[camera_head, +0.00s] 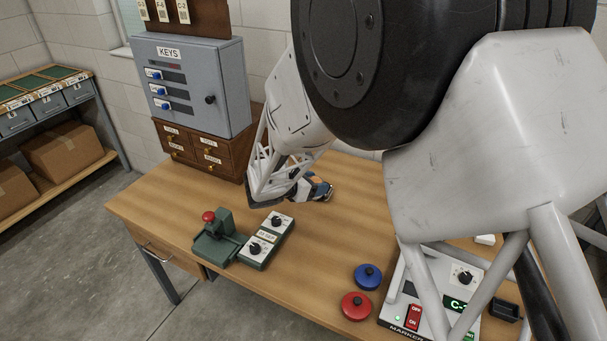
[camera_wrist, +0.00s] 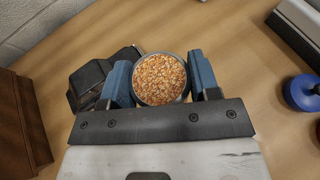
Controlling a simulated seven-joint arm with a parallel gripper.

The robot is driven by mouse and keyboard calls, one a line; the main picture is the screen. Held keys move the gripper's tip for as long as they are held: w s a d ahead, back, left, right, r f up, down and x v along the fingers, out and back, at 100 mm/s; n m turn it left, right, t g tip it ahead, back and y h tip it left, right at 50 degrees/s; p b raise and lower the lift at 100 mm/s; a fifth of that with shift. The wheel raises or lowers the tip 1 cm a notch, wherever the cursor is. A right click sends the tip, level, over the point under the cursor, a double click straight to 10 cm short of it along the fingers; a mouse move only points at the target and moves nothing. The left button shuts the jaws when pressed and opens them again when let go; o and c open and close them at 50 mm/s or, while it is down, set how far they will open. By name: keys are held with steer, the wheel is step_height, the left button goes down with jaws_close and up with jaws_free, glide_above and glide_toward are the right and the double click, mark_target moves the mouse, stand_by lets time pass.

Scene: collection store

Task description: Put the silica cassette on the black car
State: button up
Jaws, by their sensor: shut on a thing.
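My gripper (camera_wrist: 160,82) is shut on the silica cassette (camera_wrist: 160,79), a round grey-rimmed tin of orange granules, held between the two blue fingers in the wrist view. The black car (camera_wrist: 88,78) lies on the table just left of the left finger, which partly covers it. The cassette appears beside the car, not over it; its height above the table I cannot tell. In the head view my gripper (camera_head: 307,187) is low over the back of the table, and the cassette is mostly hidden.
The wooden table (camera_head: 185,195) carries a green device with a red knob (camera_head: 218,238), a two-dial box (camera_head: 266,243), a blue knob (camera_head: 367,276) and a red knob (camera_head: 356,305). A drawer cabinet (camera_head: 205,145) under a grey key box (camera_head: 195,85) stands at the back left.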

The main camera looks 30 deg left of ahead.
steer(key=w+a, duration=0.3)
steer(key=w, duration=0.1)
steer(key=w+a+f, duration=0.1)
steer(key=w+a, duration=0.2)
steer(key=w, duration=0.1)
steer(key=w+a, duration=0.4)
steer(key=shift+w+f, duration=0.25)
stand_by(0.3)
steer(key=shift+f, duration=1.75)
steer(key=shift+f, duration=0.15)
steer(key=o, duration=1)
steer(key=shift+c, duration=0.2)
steer(key=v, duration=1.2)
